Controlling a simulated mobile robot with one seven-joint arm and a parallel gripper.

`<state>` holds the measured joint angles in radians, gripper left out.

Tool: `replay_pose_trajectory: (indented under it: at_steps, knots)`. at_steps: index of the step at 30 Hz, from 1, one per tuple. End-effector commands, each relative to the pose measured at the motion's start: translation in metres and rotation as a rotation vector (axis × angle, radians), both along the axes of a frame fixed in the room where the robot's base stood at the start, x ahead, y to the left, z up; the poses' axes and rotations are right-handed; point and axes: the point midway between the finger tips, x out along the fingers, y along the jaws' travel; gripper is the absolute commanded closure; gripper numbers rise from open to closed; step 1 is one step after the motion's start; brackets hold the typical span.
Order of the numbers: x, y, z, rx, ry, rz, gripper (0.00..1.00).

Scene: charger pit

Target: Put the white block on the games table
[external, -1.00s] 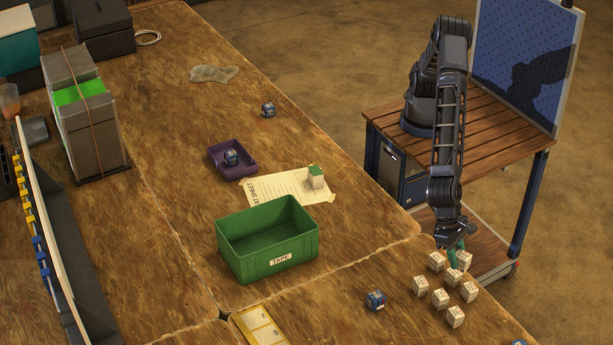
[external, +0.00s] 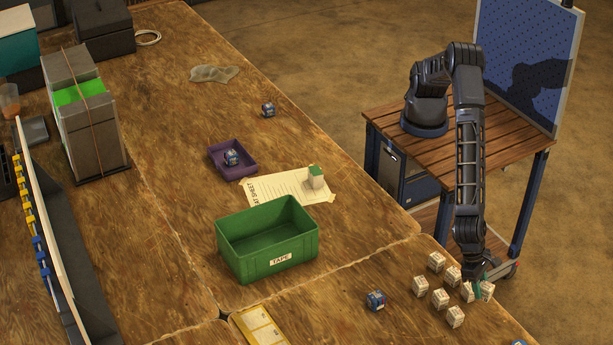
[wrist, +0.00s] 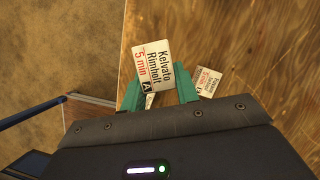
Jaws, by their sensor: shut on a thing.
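My gripper (external: 479,288) has green fingers and is at the table's right edge in the external view. It is shut on a white block (external: 487,289). In the wrist view the held white block (wrist: 153,64), printed "Kelvato Rimholt 5 min A", sits tilted between the fingers (wrist: 160,92). Several similar white blocks (external: 456,316) stand on the table close by, one of them (external: 467,291) just left of the fingers. Another white block with a green top (external: 316,178) stands on a paper sheet (external: 275,188). No table is clearly marked as the games table.
A green bin labelled "TAPE" (external: 268,262) stands mid-table, with a purple tray (external: 240,170) behind it. A blue block (external: 376,300) lies left of the white ones. A slatted cart (external: 500,150) carries my arm. The right-rear tabletop is mostly clear.

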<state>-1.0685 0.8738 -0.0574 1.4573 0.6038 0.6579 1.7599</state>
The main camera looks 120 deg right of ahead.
Motion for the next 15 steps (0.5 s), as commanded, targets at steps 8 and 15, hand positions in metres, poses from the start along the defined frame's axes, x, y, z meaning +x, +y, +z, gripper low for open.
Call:
replay_pose_trajectory:
  at_steps: [8, 15]
  knots:
    - [0.0, 0.0, -0.039, 0.0, 0.0, 0.0, 0.92]
    - [0.0, 0.0, -0.055, -0.001, 0.001, 0.002, 0.92]
